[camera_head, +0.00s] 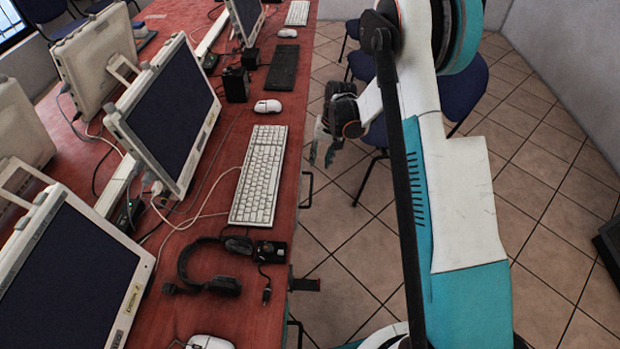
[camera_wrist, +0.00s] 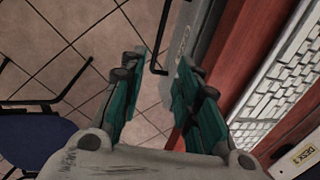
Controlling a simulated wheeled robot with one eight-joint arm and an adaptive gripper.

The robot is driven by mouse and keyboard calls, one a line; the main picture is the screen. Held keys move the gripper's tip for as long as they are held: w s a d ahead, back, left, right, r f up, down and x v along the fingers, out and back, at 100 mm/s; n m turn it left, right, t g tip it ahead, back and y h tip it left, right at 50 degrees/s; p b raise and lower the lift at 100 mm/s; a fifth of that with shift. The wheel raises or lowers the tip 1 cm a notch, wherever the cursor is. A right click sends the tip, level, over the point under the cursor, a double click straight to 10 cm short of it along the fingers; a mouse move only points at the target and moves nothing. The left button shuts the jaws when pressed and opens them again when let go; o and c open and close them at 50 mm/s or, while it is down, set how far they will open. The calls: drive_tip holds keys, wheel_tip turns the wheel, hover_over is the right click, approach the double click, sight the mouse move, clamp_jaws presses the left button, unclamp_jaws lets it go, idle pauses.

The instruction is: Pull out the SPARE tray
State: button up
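My gripper (camera_wrist: 160,72) is open and empty in the wrist view, its two teal fingers apart with floor tiles showing between them. In the head view my gripper (camera_head: 325,150) hangs beside the right edge of the red table. Ahead of the fingertips, a grey front (camera_wrist: 196,38) with a black bar handle (camera_wrist: 159,46) shows along the table's side. Faint marks on this front are too small to read, so I cannot tell whether it is the SPARE tray. In the head view, a black handle (camera_head: 308,190) sticks out below the table edge. The fingers look apart from the handle.
The red table (camera_head: 225,320) carries a white keyboard (camera_head: 260,175), a headset (camera_head: 215,280), monitors and cables. Blue chairs (camera_head: 465,88) stand beyond my arm.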

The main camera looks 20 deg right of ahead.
sight(311, 187)
drive_tip(key=f+b, duration=0.1)
drive_tip(key=f, duration=0.4)
drive_tip(key=w+a+f+b, duration=0.1)
drive_tip(key=f+b, duration=0.1)
drive_tip(key=f, duration=0.3)
drive_tip(key=a+f+b, duration=0.1)
drive_tip(key=f+b, duration=0.1)
drive_tip(key=f, duration=0.2)
drive_tip(key=shift+w+a+f, duration=0.15)
drive_tip(key=shift+a+f, duration=0.05)
drive_tip(key=shift+f, duration=0.2)
drive_tip(key=shift+c, duration=0.2)
clamp_jaws()
